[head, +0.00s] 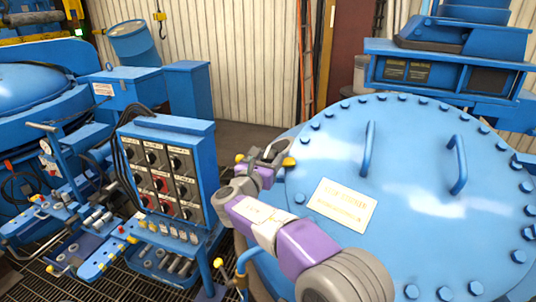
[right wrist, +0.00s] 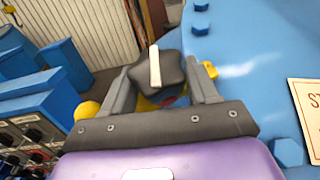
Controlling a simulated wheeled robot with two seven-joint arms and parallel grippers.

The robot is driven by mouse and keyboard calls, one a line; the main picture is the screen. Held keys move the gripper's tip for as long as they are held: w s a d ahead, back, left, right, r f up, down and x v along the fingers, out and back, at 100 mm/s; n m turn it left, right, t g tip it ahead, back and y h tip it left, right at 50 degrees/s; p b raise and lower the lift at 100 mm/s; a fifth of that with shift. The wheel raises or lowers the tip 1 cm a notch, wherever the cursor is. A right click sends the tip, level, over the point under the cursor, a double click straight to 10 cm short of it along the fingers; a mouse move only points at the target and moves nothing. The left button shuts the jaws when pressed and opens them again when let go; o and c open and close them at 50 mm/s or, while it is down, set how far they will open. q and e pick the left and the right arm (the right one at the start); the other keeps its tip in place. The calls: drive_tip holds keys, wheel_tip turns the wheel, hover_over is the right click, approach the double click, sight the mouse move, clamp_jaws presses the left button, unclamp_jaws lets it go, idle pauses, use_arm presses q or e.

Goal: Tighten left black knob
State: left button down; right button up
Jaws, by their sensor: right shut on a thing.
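A black knob (right wrist: 156,73) with a white line across its face sits between the two fingers of my right gripper (right wrist: 160,84) in the right wrist view. The gripper is shut on it, with one finger on each side. In the head view my right gripper (head: 266,156) is at the left edge of the large round blue lid (head: 420,190). The knob is hard to make out there. Yellow rounded parts (head: 289,162) show beside the fingers, and in the right wrist view one (right wrist: 87,110) is left of the fingers. My left gripper is not in view.
A control panel (head: 168,178) with several black and red knobs stands left of my right arm. The lid carries bolts, two handles (head: 457,163) and a yellowish sign (head: 343,205). Hoses and pipes crowd the left. Some grey floor (head: 232,140) is free behind the panel.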

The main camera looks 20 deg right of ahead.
drive_tip(key=m+g+h+p, duration=0.2)
drive_tip(key=m+p, duration=0.1)
drive_tip(key=shift+a+r+h, duration=0.1)
drive_tip(key=shift+r+h, duration=0.1)
drive_tip(key=shift+h, duration=0.1)
drive_tip(key=shift+f+m+g+h+p, duration=0.15)
drive_tip(key=shift+m+g+h+p, duration=0.35)
drive_tip(key=shift+m+g+p, duration=0.45)
drive_tip(key=o, duration=1)
drive_tip(key=shift+c, duration=0.2)
